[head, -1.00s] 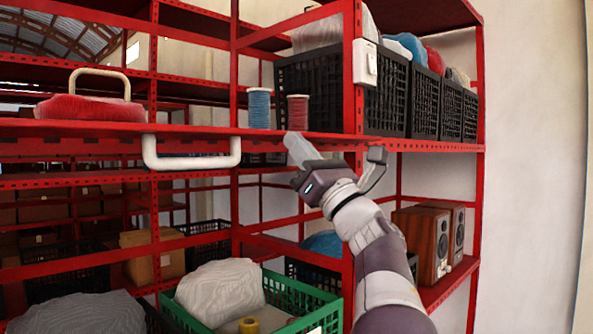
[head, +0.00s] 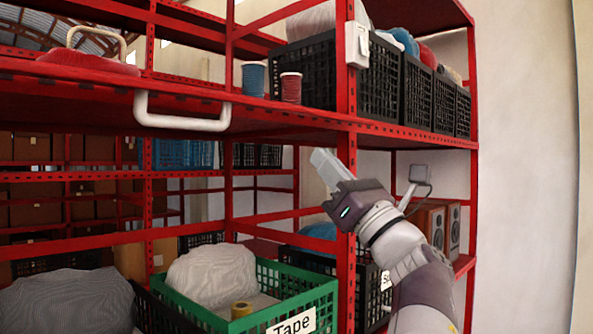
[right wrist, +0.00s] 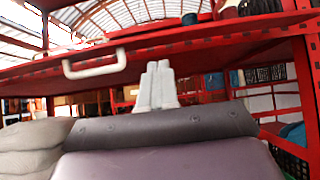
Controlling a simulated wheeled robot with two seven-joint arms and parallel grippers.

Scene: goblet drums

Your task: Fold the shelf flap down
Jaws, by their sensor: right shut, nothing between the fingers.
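The red shelf flap (head: 80,88) lies about level at the height of the upper shelf, with a white U-shaped handle (head: 183,123) on its front edge. In the right wrist view the handle (right wrist: 95,68) is at the upper left, and the red underside shows above my fingers. My right gripper (head: 322,163) is shut and empty, just below the shelf edge near the front red post, to the right of the handle and apart from it. Its pale fingers (right wrist: 157,86) point up and forward in the right wrist view. My left gripper is not in view.
A blue spool (head: 253,79) and a red spool (head: 291,88) stand on the upper shelf beside black crates (head: 382,85). A white switch box (head: 357,45) is on the front post (head: 346,210). Below are a green crate (head: 305,300) labelled Tape and wooden speakers (head: 432,228).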

